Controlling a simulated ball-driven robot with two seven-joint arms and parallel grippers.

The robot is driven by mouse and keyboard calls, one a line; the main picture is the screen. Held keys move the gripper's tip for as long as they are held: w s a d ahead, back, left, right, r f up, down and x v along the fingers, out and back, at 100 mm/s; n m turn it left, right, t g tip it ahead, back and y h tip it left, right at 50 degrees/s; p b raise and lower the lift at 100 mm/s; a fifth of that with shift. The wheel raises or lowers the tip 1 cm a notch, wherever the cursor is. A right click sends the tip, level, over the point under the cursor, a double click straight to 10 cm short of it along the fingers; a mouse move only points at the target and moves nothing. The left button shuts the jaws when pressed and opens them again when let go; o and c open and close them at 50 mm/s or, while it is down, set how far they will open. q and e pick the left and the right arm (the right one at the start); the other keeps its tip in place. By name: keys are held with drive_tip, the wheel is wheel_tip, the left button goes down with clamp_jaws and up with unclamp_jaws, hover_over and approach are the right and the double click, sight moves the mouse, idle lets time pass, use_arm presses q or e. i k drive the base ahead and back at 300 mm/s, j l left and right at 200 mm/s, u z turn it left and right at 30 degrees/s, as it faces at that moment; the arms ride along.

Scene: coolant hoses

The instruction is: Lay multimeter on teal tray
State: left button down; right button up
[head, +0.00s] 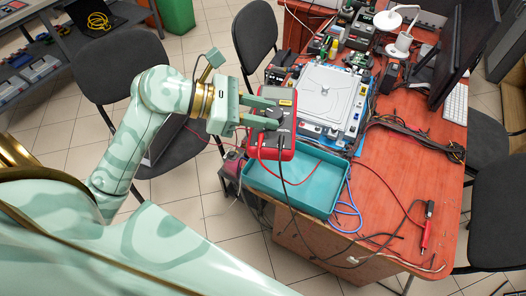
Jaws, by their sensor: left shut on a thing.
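The red and grey multimeter (284,146) is held in my left gripper (268,114), which is shut on it from the left. Its red and black leads hang down from its lower end. The teal tray (328,168) lies on the near left corner of the orange-red table. The multimeter overlaps the tray's upper left part in the picture; the gap between them is hard to judge. The part of the tray that shows looks empty apart from leads crossing it. My right gripper is not in view.
A white and grey device (331,95) stands just behind the tray on the table (405,165). Blue cable (349,210) and a red probe (424,236) lie to the right. Monitors (462,50) stand at the back right. Black chairs (256,38) stand around the table.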

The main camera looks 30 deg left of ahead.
sight(300, 186)
drive_tip(key=l+u, duration=0.25)
drive_tip(key=u, duration=0.15)
drive_tip(key=i+l+u, duration=0.1)
drive_tip(key=l+u, duration=0.5)
drive_tip(key=u, duration=0.2)
drive_tip(key=l+u, duration=0.25)
drive_tip(key=u, duration=0.2)
drive_tip(key=k+l, duration=0.1)
drive_tip(key=l, duration=0.25)
drive_tip(key=k+l+u, duration=0.1)
drive_tip(key=l, duration=0.25)
drive_tip(key=k+l, duration=0.15)
drive_tip(key=l, duration=0.2)
drive_tip(key=k+l+u, duration=0.15)
drive_tip(key=l, duration=0.15)
drive_tip(key=i, duration=0.05)
